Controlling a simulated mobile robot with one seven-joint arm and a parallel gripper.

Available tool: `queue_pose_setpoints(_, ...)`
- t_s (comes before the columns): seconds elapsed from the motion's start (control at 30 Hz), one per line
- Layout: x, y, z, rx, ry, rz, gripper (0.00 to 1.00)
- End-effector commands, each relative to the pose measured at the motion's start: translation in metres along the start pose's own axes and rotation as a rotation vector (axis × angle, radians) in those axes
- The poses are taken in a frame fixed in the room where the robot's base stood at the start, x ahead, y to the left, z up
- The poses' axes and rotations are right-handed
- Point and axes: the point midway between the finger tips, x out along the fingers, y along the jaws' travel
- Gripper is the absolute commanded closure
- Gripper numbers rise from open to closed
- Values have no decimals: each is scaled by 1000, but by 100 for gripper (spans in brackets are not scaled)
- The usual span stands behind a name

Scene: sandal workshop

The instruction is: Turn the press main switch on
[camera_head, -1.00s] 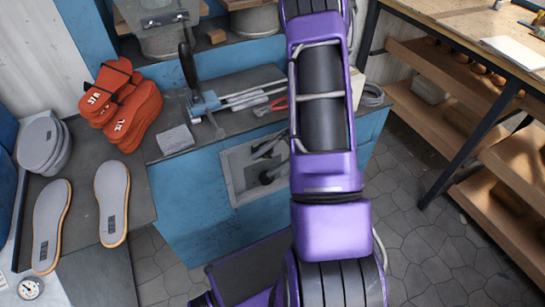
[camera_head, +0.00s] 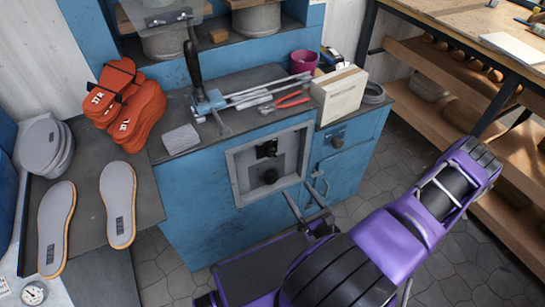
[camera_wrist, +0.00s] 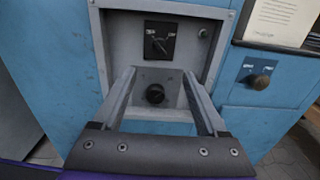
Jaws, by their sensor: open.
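A grey recessed panel (camera_head: 238,178) is set in the front of the blue press cabinet. It holds a black square plate with a pointer (camera_wrist: 159,40) above a round black knob (camera_wrist: 155,93). The labels are too small to read, so I cannot tell which control is the main switch. My gripper (camera_wrist: 157,82) is open and empty. In the wrist view its fingers flank the lower black knob; in the head view my gripper (camera_head: 299,190) is low in front of the panel.
The cabinet top carries a blue lever tool (camera_head: 207,101), red-handled pliers (camera_head: 288,101), a white box (camera_head: 338,95) and a magenta cup (camera_head: 304,62). Orange strapped sandals (camera_head: 125,105) and grey soles (camera_head: 118,205) lie left. A wooden shelf bench (camera_head: 430,50) stands right.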

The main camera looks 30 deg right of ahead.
Motion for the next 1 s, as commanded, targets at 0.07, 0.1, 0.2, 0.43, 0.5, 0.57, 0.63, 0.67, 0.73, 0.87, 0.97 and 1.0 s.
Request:
queue_pose_setpoints(0.07,14,0,0,-2,-3,4,25)
queue_pose_setpoints(0.1,22,1,0,-2,-3,5,25)
queue_pose_setpoints(0.2,43,1,0,-4,-3,6,25)
queue_pose_setpoints(0.43,94,1,0,-6,-3,7,25)
queue_pose_setpoints(0.5,109,2,0,-5,-3,7,25)
queue_pose_setpoints(0.57,121,1,0,-5,-3,7,25)
queue_pose_setpoints(0.63,133,2,0,-4,-2,7,25)
queue_pose_setpoints(0.67,138,2,0,-4,-2,7,25)
queue_pose_setpoints(0.73,147,2,-1,-4,-1,6,25)
queue_pose_setpoints(0.87,157,1,0,-4,-1,6,25)
queue_pose_setpoints(0.97,161,2,0,-3,0,6,25)
queue_pose_setpoints(1.0,162,2,0,-3,0,6,25)
